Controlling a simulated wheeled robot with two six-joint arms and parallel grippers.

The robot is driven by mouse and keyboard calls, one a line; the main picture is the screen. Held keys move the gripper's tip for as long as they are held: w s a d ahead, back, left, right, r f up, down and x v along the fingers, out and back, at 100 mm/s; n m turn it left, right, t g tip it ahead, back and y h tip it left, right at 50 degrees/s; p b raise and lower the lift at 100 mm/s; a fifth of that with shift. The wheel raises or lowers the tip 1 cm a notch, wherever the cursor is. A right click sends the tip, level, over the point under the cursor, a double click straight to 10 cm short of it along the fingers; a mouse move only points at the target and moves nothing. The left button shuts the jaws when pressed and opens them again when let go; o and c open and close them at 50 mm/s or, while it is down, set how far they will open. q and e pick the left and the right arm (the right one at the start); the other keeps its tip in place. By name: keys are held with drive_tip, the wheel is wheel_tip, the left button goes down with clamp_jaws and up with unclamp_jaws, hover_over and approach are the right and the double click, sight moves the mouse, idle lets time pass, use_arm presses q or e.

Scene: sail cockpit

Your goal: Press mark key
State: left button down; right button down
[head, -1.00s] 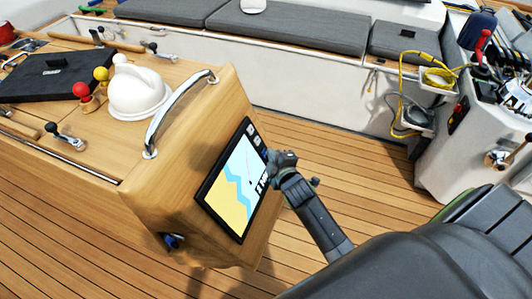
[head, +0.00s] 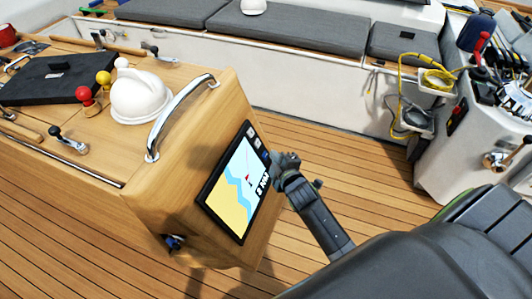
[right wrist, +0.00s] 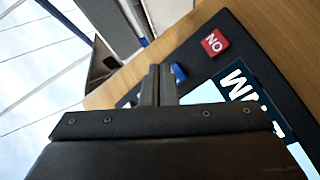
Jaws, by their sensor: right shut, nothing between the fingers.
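The chart plotter (head: 229,187) is set in the end face of the wooden console. Its screen shows a blue and yellow chart with a small red mark on it. Keys (head: 254,136) run along its upper right edge, with a blue one (head: 265,154) nearest my gripper. In the right wrist view a blue key (right wrist: 179,73) shows just beside my fingers, and a red key (right wrist: 215,43) with white letters lies farther off. My right gripper (head: 279,161) is shut and empty, close to the blue key. I cannot tell whether it touches. My left gripper is out of view.
A curved steel handrail (head: 180,115) stands on the console edge. A white compass dome (head: 140,97) and red and yellow knobbed levers (head: 87,98) are on top. Wooden deck (head: 340,160) is clear behind my right arm.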

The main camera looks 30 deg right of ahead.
drive_tip(key=shift+d, duration=0.1)
drive_tip(key=s+d+r+p, duration=0.2)
drive_tip(key=s+d+p, duration=0.1)
drive_tip(key=shift+s+r, duration=0.2)
drive_tip(key=shift+s, duration=0.05)
idle(0.4)
drive_tip(key=shift+a, duration=0.1)
idle(0.6)
drive_tip(key=s+f+m+g, duration=0.3)
drive_tip(key=s+f, duration=0.4)
drive_tip(key=f, duration=0.5)
drive_tip(key=s+f+m+g, duration=0.35)
drive_tip(key=s+f, duration=0.45)
drive_tip(key=f, duration=0.4)
drive_tip(key=s+a+f+m+g, duration=0.1)
drive_tip(key=s+f+m+g, duration=0.2)
drive_tip(key=s, duration=1.1)
drive_tip(key=s+a+f+m+g, duration=0.1)
drive_tip(key=s+f+m+g, duration=0.2)
drive_tip(key=s+f, duration=0.7)
drive_tip(key=s+g, duration=0.1)
drive_tip(key=s, duration=0.3)
drive_tip(key=shift+a+f+y, duration=0.25)
drive_tip(key=shift+a+y, duration=0.05)
drive_tip(key=shift+y, duration=0.1)
